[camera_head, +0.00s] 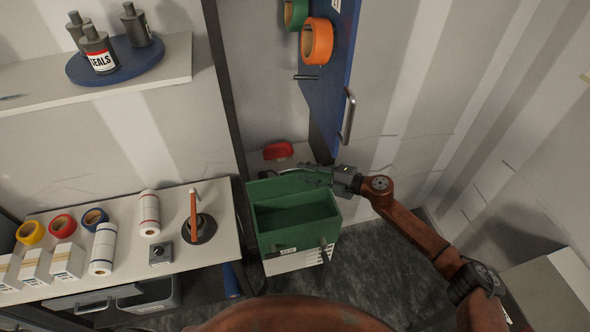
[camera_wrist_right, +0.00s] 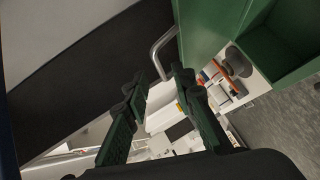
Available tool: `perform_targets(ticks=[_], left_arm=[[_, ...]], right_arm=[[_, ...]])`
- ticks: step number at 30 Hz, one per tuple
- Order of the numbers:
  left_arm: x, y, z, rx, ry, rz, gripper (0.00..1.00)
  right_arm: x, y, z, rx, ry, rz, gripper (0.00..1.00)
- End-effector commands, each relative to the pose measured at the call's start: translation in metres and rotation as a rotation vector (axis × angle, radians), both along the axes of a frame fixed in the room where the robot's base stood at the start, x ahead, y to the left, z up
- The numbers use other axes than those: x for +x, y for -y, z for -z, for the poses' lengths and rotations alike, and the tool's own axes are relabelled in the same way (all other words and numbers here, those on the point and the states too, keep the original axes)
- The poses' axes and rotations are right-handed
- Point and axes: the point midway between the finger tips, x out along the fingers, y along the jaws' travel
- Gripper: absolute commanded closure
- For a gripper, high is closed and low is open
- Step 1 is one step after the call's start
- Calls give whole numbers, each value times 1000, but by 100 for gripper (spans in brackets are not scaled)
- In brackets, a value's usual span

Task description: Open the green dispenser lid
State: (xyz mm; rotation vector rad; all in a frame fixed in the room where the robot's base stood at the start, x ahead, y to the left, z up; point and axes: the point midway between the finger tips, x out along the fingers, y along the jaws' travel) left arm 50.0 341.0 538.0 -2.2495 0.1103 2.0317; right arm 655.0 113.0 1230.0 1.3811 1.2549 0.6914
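The green dispenser (camera_head: 268,238) stands on the floor beside the bench, with its hollow inside showing from above. Its green lid (camera_head: 285,188) stands raised along the back edge of the opening. In the right wrist view the lid (camera_wrist_right: 205,25) shows as a green panel with a bent metal handle (camera_wrist_right: 161,52), and the open dispenser (camera_wrist_right: 285,40) is to its right. My right gripper (camera_head: 305,173) is at the top of the lid in the head view. Its two fingers (camera_wrist_right: 160,76) are apart, with the handle just beyond their tips; contact is unclear. My left gripper is out of view.
A blue door (camera_head: 333,85) with a metal handle stands behind the dispenser, near tape rolls (camera_head: 317,41). A red object (camera_head: 278,150) lies behind the dispenser. The bench (camera_head: 220,235) at left holds tapes, rolls and boxes. Grey floor (camera_head: 375,265) is clear to the right.

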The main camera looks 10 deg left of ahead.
Motion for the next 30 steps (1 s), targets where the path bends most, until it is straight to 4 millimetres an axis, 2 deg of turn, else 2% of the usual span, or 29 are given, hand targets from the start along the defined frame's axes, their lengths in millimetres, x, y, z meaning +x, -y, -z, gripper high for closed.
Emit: perform_targets(ticks=[1,6,12,30], left_arm=[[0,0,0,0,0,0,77],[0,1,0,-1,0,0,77],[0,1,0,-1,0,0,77],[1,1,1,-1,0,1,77]], right_arm=[[-3,12,-3,-2,2,1,76],[-12,41,-9,-1,1,0,76],[-17,58,-15,-1,0,-1,76],[-17,61,-14,2,-3,3,76]])
